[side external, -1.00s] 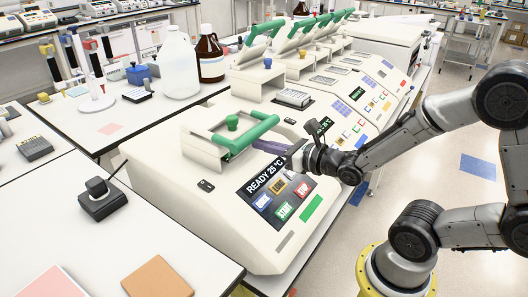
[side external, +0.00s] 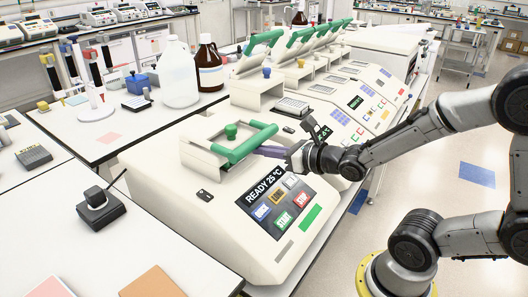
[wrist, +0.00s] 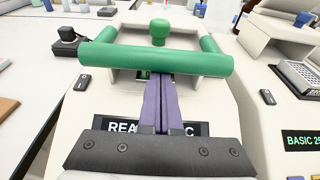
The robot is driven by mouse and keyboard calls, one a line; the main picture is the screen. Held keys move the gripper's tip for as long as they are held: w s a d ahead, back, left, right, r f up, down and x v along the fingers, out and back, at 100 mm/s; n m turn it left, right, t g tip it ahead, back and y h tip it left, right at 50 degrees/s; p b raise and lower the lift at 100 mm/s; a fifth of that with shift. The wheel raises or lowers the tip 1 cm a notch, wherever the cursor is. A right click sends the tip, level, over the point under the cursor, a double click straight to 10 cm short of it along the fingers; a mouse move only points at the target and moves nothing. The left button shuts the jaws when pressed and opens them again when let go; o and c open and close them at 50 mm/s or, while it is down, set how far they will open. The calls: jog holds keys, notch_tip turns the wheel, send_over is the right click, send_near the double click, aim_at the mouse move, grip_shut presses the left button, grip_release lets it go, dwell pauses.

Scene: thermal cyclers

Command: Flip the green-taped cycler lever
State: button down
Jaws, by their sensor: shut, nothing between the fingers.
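The nearest cycler (side external: 160,190) has a green tape strip (side external: 311,217) on its sloped front, beside a panel (side external: 275,205) reading READY 25 °C. Its lever is a frame with a thick green bar (side external: 247,143), lying low over the lid with the green knob (side external: 231,131) behind the bar. The bar crosses the wrist view (wrist: 155,58). My gripper (side external: 258,151) is shut and empty. Its purple fingers (wrist: 161,85) point at the middle of the bar, their tips at its near lower edge. Whether they touch it I cannot tell.
More cyclers stand in a row behind, several with green levers raised; the nearest of these (side external: 262,85) is close. A small black device (side external: 97,205) sits on the left bench. A clear jug (side external: 180,75) and a brown bottle (side external: 210,65) stand at the back left.

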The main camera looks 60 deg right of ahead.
jog(key=shift+r+g, duration=0.45)
jog(key=shift+g, duration=0.05)
jog(key=shift+r+g, duration=0.55)
jog(key=shift+g, duration=0.05)
jog(key=w+r, duration=0.1)
jog(key=r, duration=0.2)
jog(key=w+r, duration=0.1)
jog(key=r, duration=0.5)
jog(key=shift+w+r, duration=0.35)
jog(key=shift+w, duration=0.05)
jog(key=w+r, duration=0.8)
jog(key=w, duration=0.4)
jog(key=shift+w+r, duration=0.2)
jog(key=shift+r, duration=0.1)
